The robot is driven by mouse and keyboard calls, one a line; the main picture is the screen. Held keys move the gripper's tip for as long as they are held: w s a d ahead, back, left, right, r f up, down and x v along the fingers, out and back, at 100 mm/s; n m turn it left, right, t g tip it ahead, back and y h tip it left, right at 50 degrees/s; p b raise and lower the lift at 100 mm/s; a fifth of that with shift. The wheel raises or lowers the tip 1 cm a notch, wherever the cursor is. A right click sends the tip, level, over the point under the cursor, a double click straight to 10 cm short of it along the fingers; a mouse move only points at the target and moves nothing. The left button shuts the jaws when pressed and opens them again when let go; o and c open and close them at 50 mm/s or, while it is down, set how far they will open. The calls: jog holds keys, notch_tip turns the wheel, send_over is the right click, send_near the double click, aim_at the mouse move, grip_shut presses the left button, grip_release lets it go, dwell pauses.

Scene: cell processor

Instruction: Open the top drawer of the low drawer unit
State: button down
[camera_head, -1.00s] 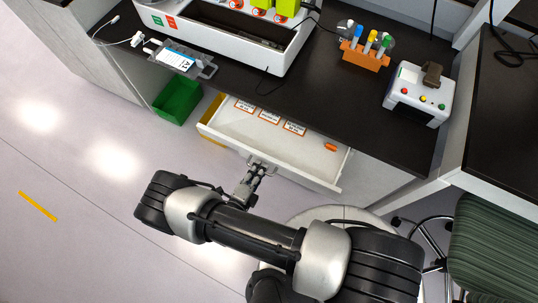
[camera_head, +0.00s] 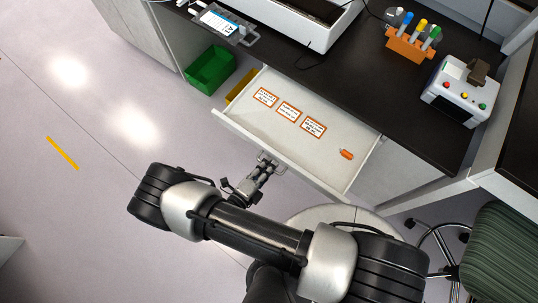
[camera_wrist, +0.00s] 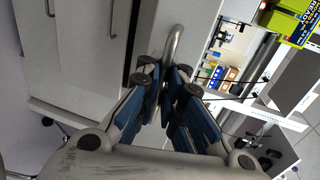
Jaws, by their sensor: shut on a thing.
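The top drawer (camera_head: 330,146) of the low drawer unit is pulled out from under the dark bench in the head view. Its white inside shows several orange-edged labels (camera_head: 289,113) and a small orange item (camera_head: 346,154). My gripper (camera_head: 266,164) is at the middle of the drawer front, shut on the metal handle. In the wrist view the curved handle (camera_wrist: 173,45) rises between the fingertips of my gripper (camera_wrist: 168,85). The drawer unit's lower fronts are hidden from the head view.
A green bin (camera_head: 211,69) and a yellow bin (camera_head: 241,85) stand left of the drawer. The bench top (camera_head: 400,105) bears an orange tube rack (camera_head: 410,45) and a white device (camera_head: 455,92). A striped stool (camera_head: 498,255) is at the lower right. Floor is clear at left.

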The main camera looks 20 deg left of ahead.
jog(key=shift+a+r, duration=0.1)
jog(key=shift+r, duration=0.05)
jog(key=c, duration=2)
grip_release()
jog(key=shift+c, duration=0.2)
jog(key=v, duration=1.2)
